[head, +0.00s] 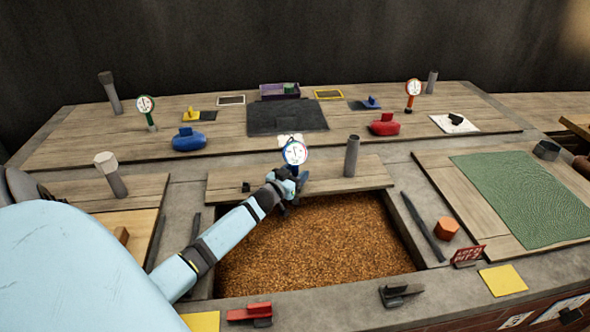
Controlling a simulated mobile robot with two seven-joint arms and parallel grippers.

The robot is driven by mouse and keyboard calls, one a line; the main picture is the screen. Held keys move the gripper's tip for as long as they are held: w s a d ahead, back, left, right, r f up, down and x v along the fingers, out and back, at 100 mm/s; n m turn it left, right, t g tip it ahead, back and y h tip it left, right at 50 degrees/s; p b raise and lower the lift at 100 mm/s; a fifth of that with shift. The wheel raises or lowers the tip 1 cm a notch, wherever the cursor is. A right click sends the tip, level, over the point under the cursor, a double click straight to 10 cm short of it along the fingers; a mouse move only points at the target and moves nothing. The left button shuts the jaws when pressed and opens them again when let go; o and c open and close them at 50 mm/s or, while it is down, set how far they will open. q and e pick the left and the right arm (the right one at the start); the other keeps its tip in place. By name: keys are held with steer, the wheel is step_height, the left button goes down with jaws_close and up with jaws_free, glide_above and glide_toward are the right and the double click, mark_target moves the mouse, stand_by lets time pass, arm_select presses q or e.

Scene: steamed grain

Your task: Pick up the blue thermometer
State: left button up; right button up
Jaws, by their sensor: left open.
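The blue thermometer (294,152) has a round white dial with a blue rim. It stands near the middle of the view, on or just behind the wooden board (350,182) at the far side of the grain bin. My left gripper (290,179) is open right at its lower part, just below the dial. The gripper hides the stem, so I cannot tell whether the fingers touch it. My right gripper is out of view.
Brown grain (310,245) fills the bin below my left arm. A grey cylinder (351,156) stands upright to the right of the thermometer. A green thermometer (146,105) and an orange one (413,90) stand farther back. Blue (188,141) and red (384,125) objects lie on the back table.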

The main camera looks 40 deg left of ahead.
arm_select(q)
steer(key=c, duration=0.4)
jaws_close()
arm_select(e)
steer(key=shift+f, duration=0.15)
arm_select(q)
steer(key=shift+r, duration=0.5)
step_height(320, 180, up, 27)
steer(key=p, duration=0.6)
steer(key=shift+p, duration=0.4)
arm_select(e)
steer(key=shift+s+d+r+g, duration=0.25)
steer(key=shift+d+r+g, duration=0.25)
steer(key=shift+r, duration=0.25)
